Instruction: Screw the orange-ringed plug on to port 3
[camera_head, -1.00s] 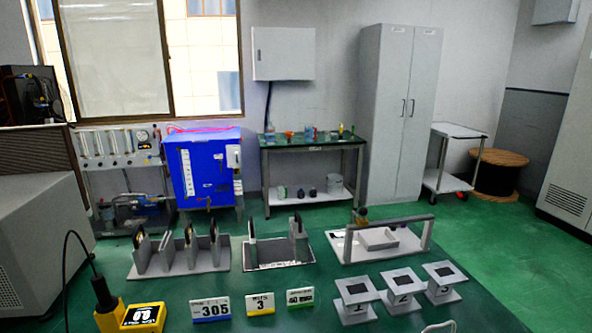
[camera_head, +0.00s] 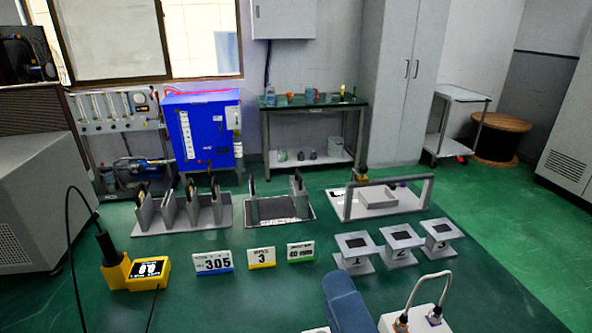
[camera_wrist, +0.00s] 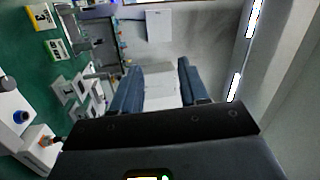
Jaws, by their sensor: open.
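A pale box (camera_head: 418,322) is cut off at the bottom edge of the head view. A grey cable (camera_head: 418,283) arches over it between two connectors. The left connector (camera_head: 401,324) shows an orange-brown ring, and the right connector (camera_head: 434,315) also looks orange-brown. I cannot make out which port is port 3. My gripper (camera_wrist: 158,68) is open and empty, its fingers pointing toward the room, apart from the plug.
Three numbered stands (camera_head: 400,240) stand behind the box. Label signs (camera_head: 262,257), a yellow device (camera_head: 148,272) with a black cable, slotted racks (camera_head: 182,214) and a framed tray (camera_head: 380,198) share the green table.

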